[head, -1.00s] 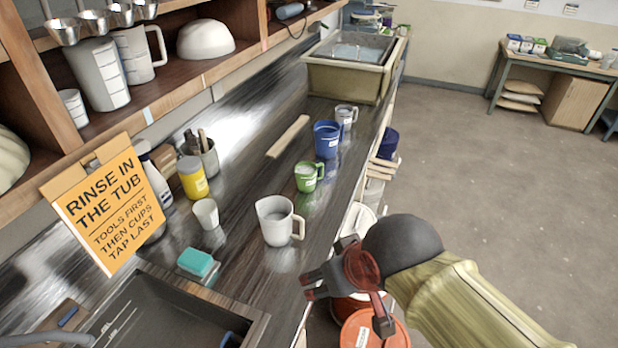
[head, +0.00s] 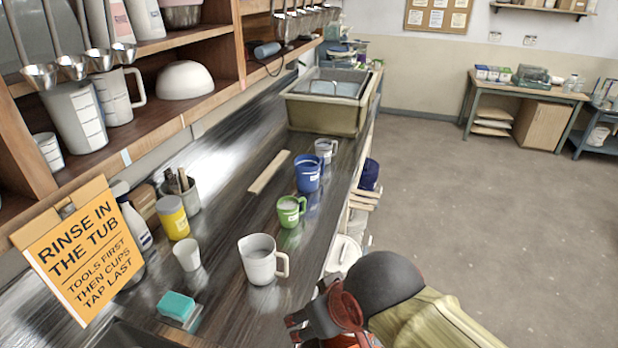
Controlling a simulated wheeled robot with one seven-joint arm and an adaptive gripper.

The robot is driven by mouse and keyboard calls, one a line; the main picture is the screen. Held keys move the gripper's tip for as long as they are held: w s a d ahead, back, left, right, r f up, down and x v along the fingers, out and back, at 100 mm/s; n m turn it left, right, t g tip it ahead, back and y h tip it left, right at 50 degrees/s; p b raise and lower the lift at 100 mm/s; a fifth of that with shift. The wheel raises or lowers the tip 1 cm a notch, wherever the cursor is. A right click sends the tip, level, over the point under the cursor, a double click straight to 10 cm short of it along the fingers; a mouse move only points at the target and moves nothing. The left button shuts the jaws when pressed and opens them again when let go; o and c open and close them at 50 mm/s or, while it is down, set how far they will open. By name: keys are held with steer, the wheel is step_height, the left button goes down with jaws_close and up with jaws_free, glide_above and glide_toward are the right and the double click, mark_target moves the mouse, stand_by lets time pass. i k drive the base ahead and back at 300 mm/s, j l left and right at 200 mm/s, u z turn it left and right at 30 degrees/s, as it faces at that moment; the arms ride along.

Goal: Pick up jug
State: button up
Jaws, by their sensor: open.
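A white jug (head: 261,260) with a handle on its right side stands upright on the dark counter (head: 222,248), near the counter's front edge. My gripper (head: 312,325) is at the lower middle of the head view, to the right of and nearer than the jug. Its dark fingers are apart and nothing shows between them. It does not appear to touch the jug. Part of the gripper is hidden by its own red and grey links.
A green mug (head: 290,212), a blue mug (head: 308,175) and a white mug (head: 325,150) stand beyond the jug. A small white cup (head: 187,255) and a teal sponge (head: 177,306) are to its left. An orange sign (head: 82,250) stands at left.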

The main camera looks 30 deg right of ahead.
mark_target(288, 207)
steer(key=k+l+u, duration=0.25)
steer(key=k+l, duration=0.6)
steer(key=k+l+u, duration=0.15)
steer(key=l, duration=0.3)
steer(key=k+l+u, duration=0.2)
steer(key=l, duration=0.2)
steer(key=l+u, duration=0.15)
steer(key=l, duration=0.3)
steer(key=k+l+u, duration=0.15)
steer(key=l, duration=0.2)
steer(key=i+l+u, duration=0.15)
steer(key=l+u, duration=0.25)
steer(key=l, duration=1)
steer(key=k+l+u, duration=0.1)
steer(key=l+u, duration=0.35)
steer(key=l, duration=0.9)
steer(key=i+l+u, duration=0.1)
steer(key=i+l, duration=0.3)
steer(key=l, duration=0.2)
steer(key=i+l+u, duration=0.25)
steer(key=l, duration=0.4)
steer(key=i+l, duration=0.25)
steer(key=i+l+u, duration=0.15)
steer(key=l, duration=0.25)
